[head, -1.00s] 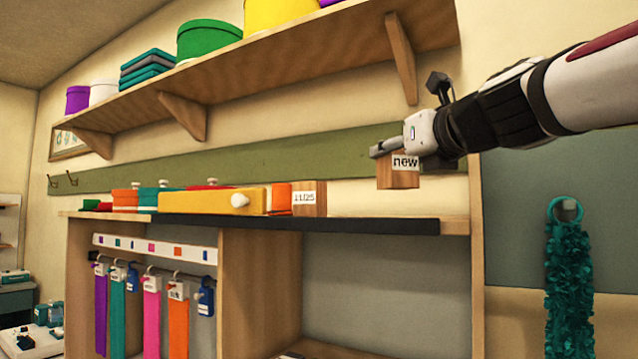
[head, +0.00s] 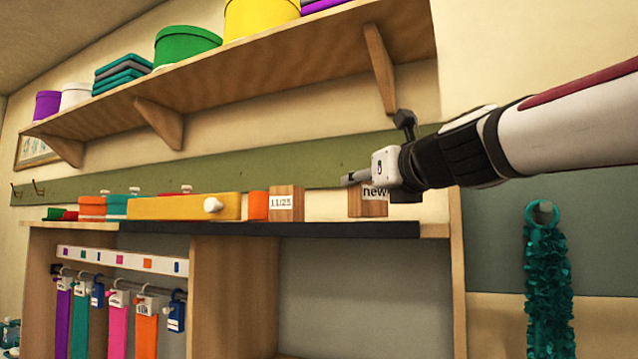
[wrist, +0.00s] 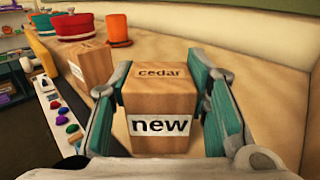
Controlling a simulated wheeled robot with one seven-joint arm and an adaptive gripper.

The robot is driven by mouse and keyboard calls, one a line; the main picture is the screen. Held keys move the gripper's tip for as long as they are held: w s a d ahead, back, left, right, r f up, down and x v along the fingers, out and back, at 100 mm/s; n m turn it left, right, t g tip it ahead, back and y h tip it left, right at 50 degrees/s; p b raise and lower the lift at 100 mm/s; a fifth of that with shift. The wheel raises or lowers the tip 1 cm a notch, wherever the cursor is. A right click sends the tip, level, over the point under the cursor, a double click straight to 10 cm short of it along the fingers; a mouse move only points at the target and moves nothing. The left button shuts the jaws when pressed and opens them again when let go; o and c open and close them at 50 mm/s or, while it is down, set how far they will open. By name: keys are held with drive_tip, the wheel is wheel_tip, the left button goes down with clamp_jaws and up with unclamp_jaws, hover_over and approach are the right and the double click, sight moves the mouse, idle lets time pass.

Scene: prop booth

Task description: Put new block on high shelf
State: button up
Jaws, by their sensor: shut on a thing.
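The wooden block labelled "new" (head: 368,207) is between the fingers of my gripper (head: 350,181). In the wrist view the block (wrist: 160,125) also reads "cedar" on top, and the teal finger pads of my gripper (wrist: 162,100) press on its two sides. It is upright, just over the right part of the cabinet's top shelf (head: 330,229). I cannot tell whether its base touches the wood. Another wooden block labelled "11/25" (head: 287,204) stands to its left, with a gap between them.
A higher wall shelf (head: 300,65) holds round boxes above. Its bracket (head: 380,70) hangs near my gripper. A teal garland (head: 548,280) hangs at right.

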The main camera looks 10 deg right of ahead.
drive_tip(key=shift+f+b, duration=0.35)
drive_tip(key=shift+f, duration=0.2)
drive_tip(key=o, duration=1.2)
drive_tip(key=shift+r, duration=0.15)
drive_tip(key=shift+r+p, duration=0.35)
drive_tip(key=shift+p, duration=0.05)
drive_tip(key=s, duration=0.4)
drive_tip(key=s+d+p, duration=0.1)
drive_tip(key=s, duration=0.3)
drive_tip(key=s+d, duration=0.1)
drive_tip(key=s, duration=0.2)
drive_tip(key=shift+s+r+p, duration=0.1)
drive_tip(key=shift+s+p, duration=0.2)
drive_tip(key=shift+s, duration=0.1)
drive_tip(key=shift+s, duration=0.1)
